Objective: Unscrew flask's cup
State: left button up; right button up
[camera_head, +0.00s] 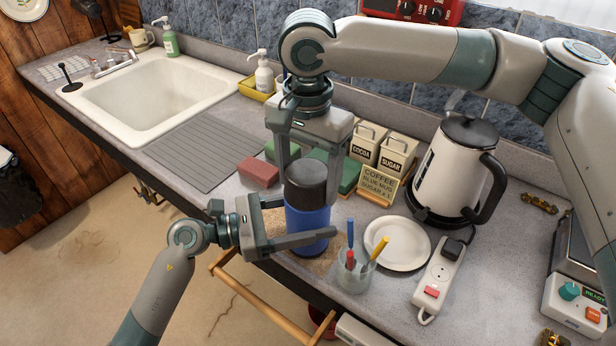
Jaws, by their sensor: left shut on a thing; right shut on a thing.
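The flask (307,222) stands upright near the counter's front edge, with a blue body and a dark grey cup (306,178) on top. My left gripper (305,225) comes in from the left and is shut on the blue body, one finger across its front and the other partly hidden behind it. My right gripper (308,187) points down from above and is shut on the cup, a finger on each side. The cup sits on the body with no gap that I can see.
A glass with several coloured sticks (355,272) stands close right of the flask, beside a white plate (397,243). A kettle (455,170) and power strip (437,275) are further right. Boxes and the coffee sign (379,184) stand behind. The drying mat (208,150) is clear.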

jog(key=n, duration=0.7)
jog(key=shift+n, duration=0.3)
jog(key=n, duration=1.8)
jog(key=shift+r, duration=0.1)
jog(key=n, duration=0.7)
jog(key=shift+n, duration=0.3)
jog(key=n, duration=1.7)
jog(key=shift+n, duration=0.4)
jog(key=n, duration=0.6)
